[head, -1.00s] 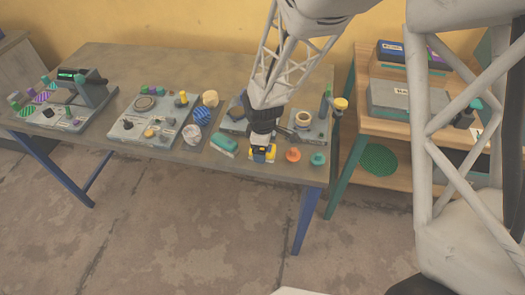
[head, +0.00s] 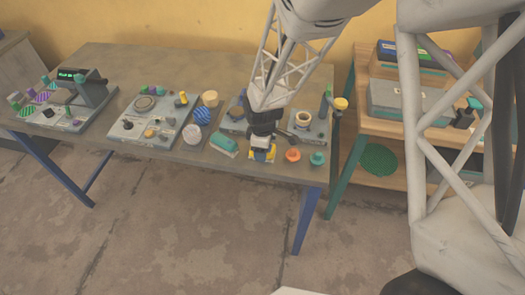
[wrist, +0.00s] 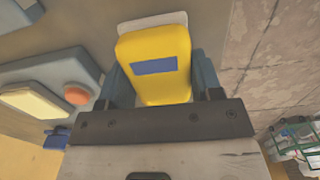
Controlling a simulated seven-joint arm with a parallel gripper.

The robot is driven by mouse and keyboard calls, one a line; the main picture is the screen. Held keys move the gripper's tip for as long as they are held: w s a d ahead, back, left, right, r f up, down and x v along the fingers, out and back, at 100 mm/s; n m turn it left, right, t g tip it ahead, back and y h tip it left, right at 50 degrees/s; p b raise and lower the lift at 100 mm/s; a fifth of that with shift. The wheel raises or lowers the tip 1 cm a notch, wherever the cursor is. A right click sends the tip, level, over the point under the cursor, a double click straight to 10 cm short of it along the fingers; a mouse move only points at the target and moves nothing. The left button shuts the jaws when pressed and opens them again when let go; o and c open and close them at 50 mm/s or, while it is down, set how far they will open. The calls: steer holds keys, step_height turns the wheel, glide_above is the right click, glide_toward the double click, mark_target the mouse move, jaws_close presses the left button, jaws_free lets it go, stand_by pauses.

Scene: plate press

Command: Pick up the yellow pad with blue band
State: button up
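The yellow pad with blue band (wrist: 155,48) fills the space between the two fingers of my gripper (wrist: 163,82) in the wrist view. A finger stands close along each side of it. I cannot tell whether they press on it or leave a thin gap. A pale layer shows beyond the pad's far edge. In the head view the pad (head: 268,157) is at the table's front edge, directly under my gripper (head: 262,150), which partly covers it. No clear lift from the table shows.
An orange knob (head: 293,155) and a teal knob (head: 317,158) are just right of the pad. A teal brush-like block (head: 223,146) lies to its left. A grey panel with a ring (head: 303,120) stands behind right. The table's front edge (head: 200,163) is close.

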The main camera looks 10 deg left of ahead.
steer(key=shift+c, duration=0.9)
steer(key=shift+r, duration=0.1)
steer(key=shift+r, duration=0.6)
steer(key=shift+s+d+r, duration=0.1)
steer(key=shift+s+r, duration=0.05)
steer(key=shift+r, duration=0.45)
steer(key=shift+s+d+r, duration=0.1)
steer(key=shift+s+r, duration=0.05)
steer(key=shift+r, duration=0.4)
steer(key=s+d, duration=0.3)
steer(key=s, duration=0.3)
steer(key=s+d+r, duration=0.1)
steer(key=s+d, duration=0.3)
steer(key=s, duration=0.3)
steer(key=shift+s+d+r, duration=0.15)
steer(key=shift+d, duration=0.1)
steer(key=shift+o, duration=1.4)
steer(key=shift+c, duration=1)
